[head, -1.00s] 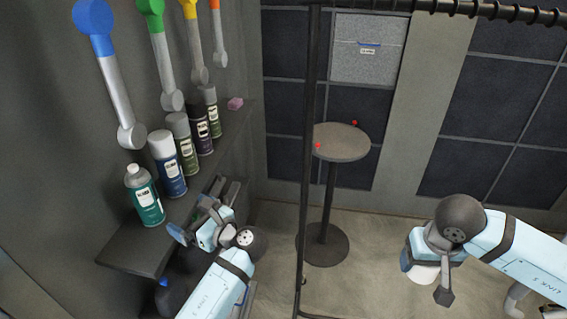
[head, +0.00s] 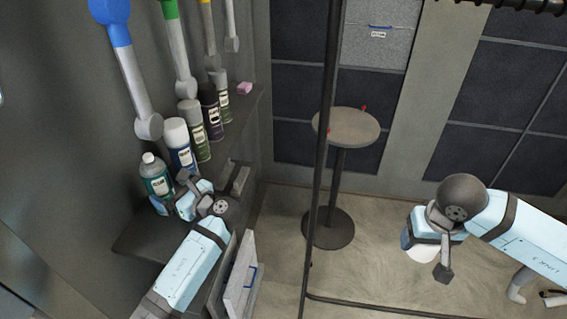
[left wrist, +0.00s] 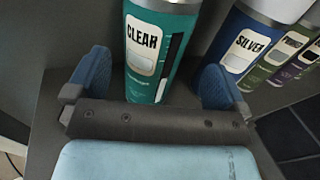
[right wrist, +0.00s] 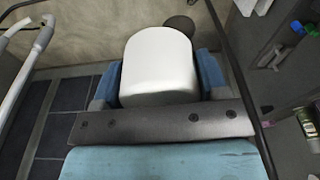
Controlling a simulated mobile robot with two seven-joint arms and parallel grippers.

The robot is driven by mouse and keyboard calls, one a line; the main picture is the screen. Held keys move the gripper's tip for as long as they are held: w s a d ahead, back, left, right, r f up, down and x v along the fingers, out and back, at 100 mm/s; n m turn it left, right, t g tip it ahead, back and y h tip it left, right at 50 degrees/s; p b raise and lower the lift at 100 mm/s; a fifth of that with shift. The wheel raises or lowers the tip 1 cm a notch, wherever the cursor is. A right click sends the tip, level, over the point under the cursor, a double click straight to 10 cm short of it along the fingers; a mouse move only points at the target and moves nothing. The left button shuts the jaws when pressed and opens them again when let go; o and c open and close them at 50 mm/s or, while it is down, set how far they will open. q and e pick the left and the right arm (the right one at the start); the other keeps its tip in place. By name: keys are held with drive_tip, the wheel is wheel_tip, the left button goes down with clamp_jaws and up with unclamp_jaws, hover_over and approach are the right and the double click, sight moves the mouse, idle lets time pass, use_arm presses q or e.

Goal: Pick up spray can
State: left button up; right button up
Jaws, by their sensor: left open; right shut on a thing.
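Several spray cans stand in a row on the dark wall shelf (head: 140,243). The nearest is a teal can labelled CLEAR (head: 155,174); it also shows in the left wrist view (left wrist: 150,60), upright between my blue fingers. My left gripper (head: 172,200) is open around its lower part, with a visible gap at least on the right side. The blue SILVER can (head: 180,148) stands just behind it and to the right of my fingers in the left wrist view (left wrist: 250,40). My right gripper (right wrist: 160,85) is shut on a white rounded object (right wrist: 160,62), held away from the shelf.
Green and dark cans (head: 211,112) continue along the shelf, with a pink block (head: 244,88) at its far end. Long-handled tools (head: 128,70) hang above the cans. A round table (head: 350,128) and a dark vertical pole (head: 325,150) stand to the right. Floor is open between my arms.

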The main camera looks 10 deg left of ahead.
use_arm(q)
drive_tip(key=x, duration=0.1)
drive_tip(key=p+x, duration=0.1)
drive_tip(key=x, duration=0.2)
drive_tip(key=shift+s+a+r+p, duration=0.1)
drive_tip(key=shift+s+a+p, duration=0.15)
drive_tip(key=shift+a+p, duration=0.15)
use_arm(e)
wheel_tip(320, 180, up, 2)
use_arm(q)
drive_tip(key=shift+a, duration=0.2)
drive_tip(key=shift+d, duration=0.1)
drive_tip(key=shift+c, duration=0.4)
use_arm(e)
drive_tip(key=shift+f, duration=0.1)
use_arm(q)
drive_tip(key=c, duration=0.4)
use_arm(e)
drive_tip(key=shift+d, duration=0.1)
use_arm(q)
drive_tip(key=c, duration=0.6)
